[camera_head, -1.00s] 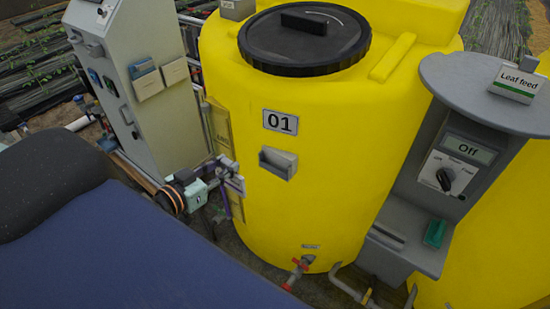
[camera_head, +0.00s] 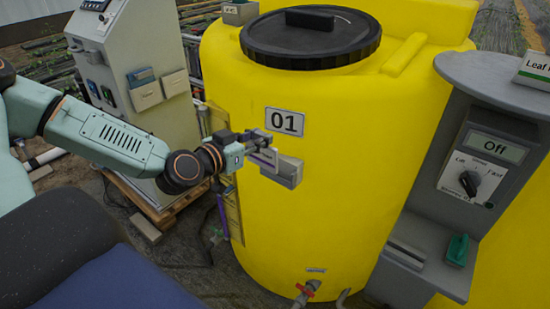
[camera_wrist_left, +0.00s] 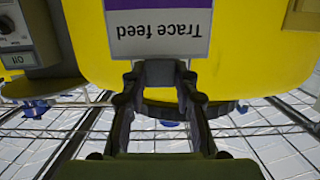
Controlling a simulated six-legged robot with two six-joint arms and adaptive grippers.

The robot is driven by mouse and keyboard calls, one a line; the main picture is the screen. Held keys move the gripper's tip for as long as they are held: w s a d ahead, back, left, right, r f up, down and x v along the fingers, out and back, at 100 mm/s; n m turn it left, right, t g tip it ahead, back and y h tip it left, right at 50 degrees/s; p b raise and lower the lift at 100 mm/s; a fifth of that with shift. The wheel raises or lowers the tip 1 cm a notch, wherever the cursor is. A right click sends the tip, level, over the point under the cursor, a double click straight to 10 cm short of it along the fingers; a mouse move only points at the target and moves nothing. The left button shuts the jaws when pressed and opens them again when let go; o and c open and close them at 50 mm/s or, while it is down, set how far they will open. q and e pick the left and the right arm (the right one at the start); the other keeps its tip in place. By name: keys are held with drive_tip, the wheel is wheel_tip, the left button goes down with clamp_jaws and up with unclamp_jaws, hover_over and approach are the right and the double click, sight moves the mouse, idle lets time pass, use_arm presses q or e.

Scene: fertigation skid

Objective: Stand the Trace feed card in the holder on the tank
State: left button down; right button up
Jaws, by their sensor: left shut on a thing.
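The Trace feed card (camera_wrist_left: 157,32), white with a purple band, is in my left gripper. In the wrist view it shows upside down, held by its edge between the fingertips (camera_wrist_left: 158,76). In the head view my left gripper (camera_head: 257,148) is at the front of the yellow tank (camera_head: 340,130), and the card (camera_head: 264,158) shows there as a small light edge. The grey holder (camera_head: 288,173) is on the tank below the 01 plate, just right of the card. I cannot tell whether card and holder touch. My right gripper is not in view.
A grey control stand (camera_head: 480,160) with an Off display and a dial is at the right, with a Leaf feed card (camera_head: 535,68) on top. A grey cabinet (camera_head: 130,60) stands at the left. A red-handled valve (camera_head: 305,291) is low on the tank.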

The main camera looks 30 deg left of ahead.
use_arm(q)
drive_tip(key=shift+w+d+f+b, duration=0.15)
drive_tip(key=shift+w+b, duration=0.3)
drive_tip(key=shift+w, duration=0.1)
drive_tip(key=shift+r+b+x, duration=0.2)
drive_tip(key=shift+b+x, duration=0.75)
drive_tip(key=shift+x, duration=0.25)
drive_tip(key=w+b, duration=0.1)
drive_tip(key=w, duration=0.1)
drive_tip(key=shift+w+r, duration=0.1)
drive_tip(key=shift+w, duration=0.3)
wheel_tip(320, 180, down, 2)
drive_tip(key=shift+w+d+f+b, duration=0.15)
drive_tip(key=shift+b, duration=0.4)
wheel_tip(320, 180, down, 4)
drive_tip(key=shift+r+b, duration=0.15)
drive_tip(key=shift+b, duration=0.45)
drive_tip(key=shift+f, duration=0.35)
drive_tip(key=shift+w, duration=0.25)
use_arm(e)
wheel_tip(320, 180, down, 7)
use_arm(q)
drive_tip(key=shift+s, duration=0.1)
